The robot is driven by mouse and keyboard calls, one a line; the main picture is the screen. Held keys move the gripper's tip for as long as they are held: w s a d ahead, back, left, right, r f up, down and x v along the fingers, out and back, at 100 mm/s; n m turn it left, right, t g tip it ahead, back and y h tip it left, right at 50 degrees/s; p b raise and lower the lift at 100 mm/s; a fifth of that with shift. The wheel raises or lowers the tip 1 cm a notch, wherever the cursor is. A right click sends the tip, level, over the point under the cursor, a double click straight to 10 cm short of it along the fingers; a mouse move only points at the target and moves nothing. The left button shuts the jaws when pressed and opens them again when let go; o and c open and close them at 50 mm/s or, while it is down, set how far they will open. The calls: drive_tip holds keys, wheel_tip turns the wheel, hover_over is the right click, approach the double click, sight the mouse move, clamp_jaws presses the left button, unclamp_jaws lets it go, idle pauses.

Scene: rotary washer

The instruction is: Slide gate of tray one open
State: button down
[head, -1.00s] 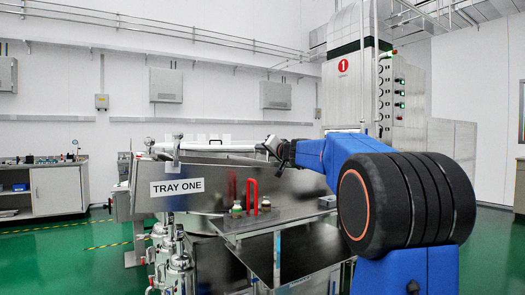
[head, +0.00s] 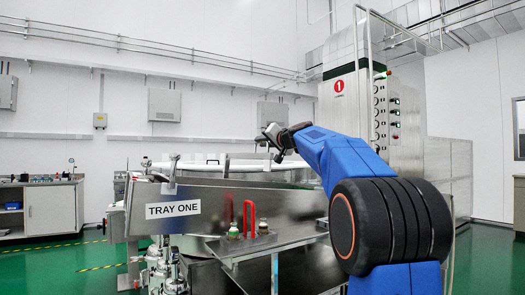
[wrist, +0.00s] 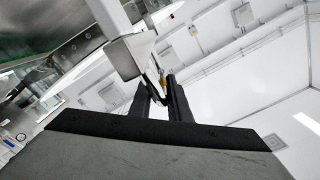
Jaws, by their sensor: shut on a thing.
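Tray one is a large steel trough with a white label reading TRAY ONE (head: 173,209) on its front wall, at the left centre of the head view. My gripper (head: 274,140) is raised above the rear right rim of the tray. In the wrist view my gripper's two dark fingers (wrist: 160,92) are close together, beside a flat metal piece on a pale bar (wrist: 124,57). This looks like the gate's handle, and the fingers are shut on it. The contact is partly hidden. The gate panel itself is hard to make out in the head view.
A steel shelf (head: 240,247) with a red U-shaped handle (head: 249,214) stands in front of the tray. An upright clamp (head: 173,172) rises at the tray's left. The tall washer column (head: 345,110) stands behind. Green floor is open at the left.

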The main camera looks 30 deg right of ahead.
drive_tip(key=shift+s+a+r, duration=0.1)
drive_tip(key=shift+a+r, duration=0.15)
drive_tip(key=shift+r, duration=0.15)
drive_tip(key=c, duration=1.8)
unclamp_jaws()
drive_tip(key=shift+a, duration=0.2)
drive_tip(key=shift+d+f, duration=0.15)
drive_tip(key=shift+s+d, duration=0.1)
drive_tip(key=shift+s, duration=0.1)
drive_tip(key=s, duration=1.7)
drive_tip(key=shift+d, duration=0.25)
